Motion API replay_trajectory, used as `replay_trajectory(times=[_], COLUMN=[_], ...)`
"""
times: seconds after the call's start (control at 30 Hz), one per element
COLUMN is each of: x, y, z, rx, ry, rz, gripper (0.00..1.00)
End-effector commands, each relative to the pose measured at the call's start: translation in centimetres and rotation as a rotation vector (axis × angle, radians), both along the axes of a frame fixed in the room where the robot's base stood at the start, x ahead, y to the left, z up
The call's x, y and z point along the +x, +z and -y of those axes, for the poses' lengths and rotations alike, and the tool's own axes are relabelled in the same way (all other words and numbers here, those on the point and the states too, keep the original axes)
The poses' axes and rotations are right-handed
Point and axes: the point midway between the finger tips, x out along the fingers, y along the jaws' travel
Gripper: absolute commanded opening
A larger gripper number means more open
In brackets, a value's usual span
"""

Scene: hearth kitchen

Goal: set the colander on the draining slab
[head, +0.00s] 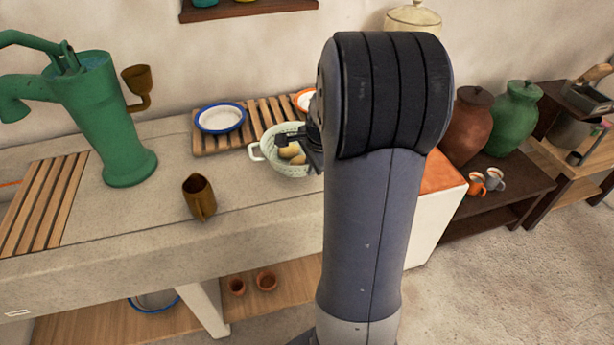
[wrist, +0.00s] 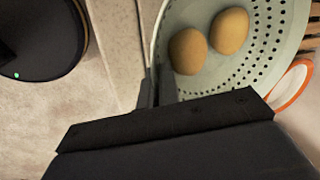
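The colander (head: 268,157) is pale green with a pierced wall and a looped handle at its left. It is at the right part of the stone counter, just in front of a slatted wooden rack. Several round tan items lie in it; two (wrist: 228,31) show in the wrist view. My gripper (head: 292,138) is at the colander's rim. In the wrist view its fingers (wrist: 158,88) are close together with the rim of the colander (wrist: 270,60) between them. My arm hides the colander's right side. A slatted draining area (head: 45,203) is set in the counter at the far left.
The slatted rack (head: 205,141) holds a blue-rimmed plate (head: 220,118) and an orange-rimmed dish (head: 304,99). A green pump (head: 112,120) and a brown jug (head: 200,197) stand between the colander and the left slats. Bare counter lies around the jug.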

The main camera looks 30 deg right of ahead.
Motion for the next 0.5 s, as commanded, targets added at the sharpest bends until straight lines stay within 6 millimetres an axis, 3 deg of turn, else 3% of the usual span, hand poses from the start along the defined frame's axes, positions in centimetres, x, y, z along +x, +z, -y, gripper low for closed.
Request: replay_trajectory(times=[0.3, 0.5], x=[0.0, 0.1], y=[-3.7, -4.1], z=[0.0, 0.0], rx=[0.001, -0.001], ry=[-0.001, 0.000], rz=[0.000, 0.003], gripper=[0.00, 0.00])
